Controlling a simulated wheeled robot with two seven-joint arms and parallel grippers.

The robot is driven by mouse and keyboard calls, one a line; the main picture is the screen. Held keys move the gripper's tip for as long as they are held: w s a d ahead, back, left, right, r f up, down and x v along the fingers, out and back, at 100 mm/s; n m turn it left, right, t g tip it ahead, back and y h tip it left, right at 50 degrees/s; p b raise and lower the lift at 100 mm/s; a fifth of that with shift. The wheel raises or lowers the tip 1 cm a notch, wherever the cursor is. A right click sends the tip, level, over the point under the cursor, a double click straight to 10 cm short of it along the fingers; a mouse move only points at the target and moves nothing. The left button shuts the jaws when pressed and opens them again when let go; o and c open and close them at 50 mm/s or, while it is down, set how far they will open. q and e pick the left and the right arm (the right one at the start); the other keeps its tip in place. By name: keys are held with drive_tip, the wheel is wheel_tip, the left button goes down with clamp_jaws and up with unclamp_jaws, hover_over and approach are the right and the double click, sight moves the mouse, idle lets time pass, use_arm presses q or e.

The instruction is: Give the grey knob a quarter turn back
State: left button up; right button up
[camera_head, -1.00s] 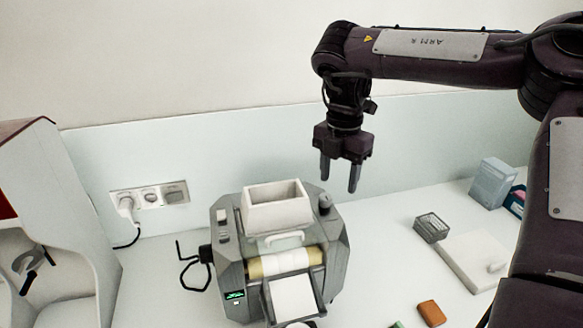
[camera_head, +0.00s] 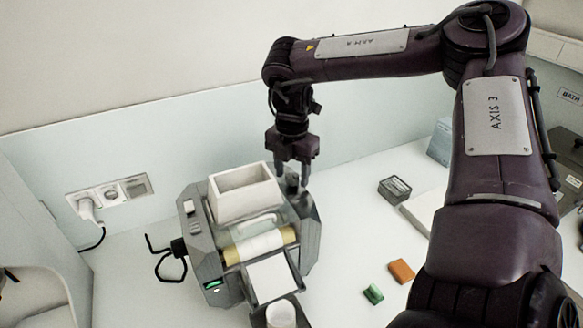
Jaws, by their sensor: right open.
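The cream mill is a grey machine (camera_head: 205,238) with a white hopper (camera_head: 243,192) on top, a roller (camera_head: 260,246) in front and a white sloping tray below. The grey knob (camera_head: 292,184) is on the machine's top at the right of the hopper. My right gripper (camera_head: 293,178) points down at the knob, with its two fingers open, one on each side of it in this view. Whether the fingers touch the knob cannot be told. My left gripper is not in view.
A black crank handle (camera_head: 165,262) sticks out at the machine's left. A white cup (camera_head: 281,314) stands below the tray. A wall socket (camera_head: 110,195) is behind.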

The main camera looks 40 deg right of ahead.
drive_tip(key=shift+s, duration=0.1)
drive_tip(key=c, duration=1)
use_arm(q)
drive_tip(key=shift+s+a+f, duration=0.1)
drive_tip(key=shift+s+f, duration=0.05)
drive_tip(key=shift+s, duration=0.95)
use_arm(e)
drive_tip(key=shift+o, duration=0.2)
